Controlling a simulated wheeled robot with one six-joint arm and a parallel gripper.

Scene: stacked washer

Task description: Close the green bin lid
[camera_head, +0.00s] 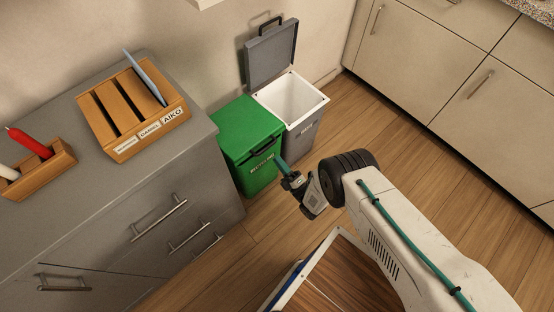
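The green bin (258,172) stands on the floor beside the grey counter, and its green lid (240,128) lies down flat over its top. A black handle (262,147) shows at the lid's front edge. My gripper (282,164) is in front of the green bin's right side, at about the height of its label and close to its front corner. I cannot tell whether it touches the bin. The fingers are small and seen from behind, so their opening is unclear.
A grey bin (304,138) stands right of the green bin, its grey lid (271,53) raised against the wall. The grey counter (75,173) with drawers bounds the left, carrying wooden holders. Pale cabinets (430,65) stand at right. Wooden floor (385,130) is free between.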

